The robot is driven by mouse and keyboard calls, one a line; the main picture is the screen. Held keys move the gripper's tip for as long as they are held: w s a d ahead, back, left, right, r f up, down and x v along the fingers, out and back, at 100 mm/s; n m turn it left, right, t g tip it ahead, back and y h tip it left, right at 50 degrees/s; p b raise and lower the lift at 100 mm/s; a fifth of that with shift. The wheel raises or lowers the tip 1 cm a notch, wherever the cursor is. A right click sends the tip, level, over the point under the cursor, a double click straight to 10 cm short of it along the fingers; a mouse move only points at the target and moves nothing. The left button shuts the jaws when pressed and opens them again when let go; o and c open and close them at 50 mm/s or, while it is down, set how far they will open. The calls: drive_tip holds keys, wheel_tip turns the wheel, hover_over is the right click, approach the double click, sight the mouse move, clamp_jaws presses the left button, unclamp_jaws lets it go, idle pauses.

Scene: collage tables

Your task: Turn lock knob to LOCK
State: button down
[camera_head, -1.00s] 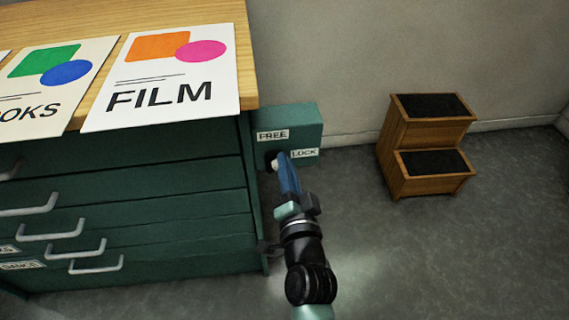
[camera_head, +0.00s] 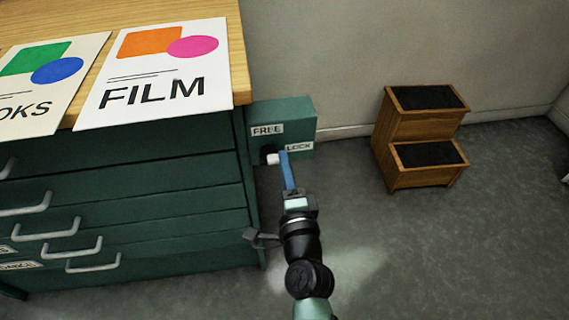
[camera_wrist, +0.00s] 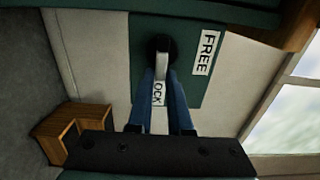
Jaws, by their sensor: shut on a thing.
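The lock knob (camera_head: 272,159) sticks out from a green lock box (camera_head: 299,109) on the right side of the cabinet. It has a dark round base and a pale lever, which also shows in the wrist view (camera_wrist: 162,62). The lever lies beside the LOCK label (camera_head: 299,147), below the FREE label (camera_head: 267,130). My gripper (camera_head: 284,156) has its blue fingers closed around the lever. In the wrist view the fingers (camera_wrist: 162,85) sit on both sides of the lever and partly hide the LOCK label.
The green cabinet (camera_head: 150,195) with several handled drawers stands at left, with posters (camera_head: 160,75) on its wooden top. A dark lever-like part (camera_head: 262,238) sits near its lower right corner. A wooden step stool (camera_head: 420,135) stands at right on clear floor.

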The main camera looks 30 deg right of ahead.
drive_tip(key=shift+f, duration=0.1)
idle(0.3)
drive_tip(key=c, duration=0.8)
unclamp_jaws()
drive_tip(key=shift+c, duration=0.2)
drive_tip(key=shift+s, duration=0.15)
drive_tip(key=b+v, duration=0.1)
drive_tip(key=v, duration=1.1)
drive_tip(key=shift+s, duration=0.35)
drive_tip(key=shift+a, duration=0.15)
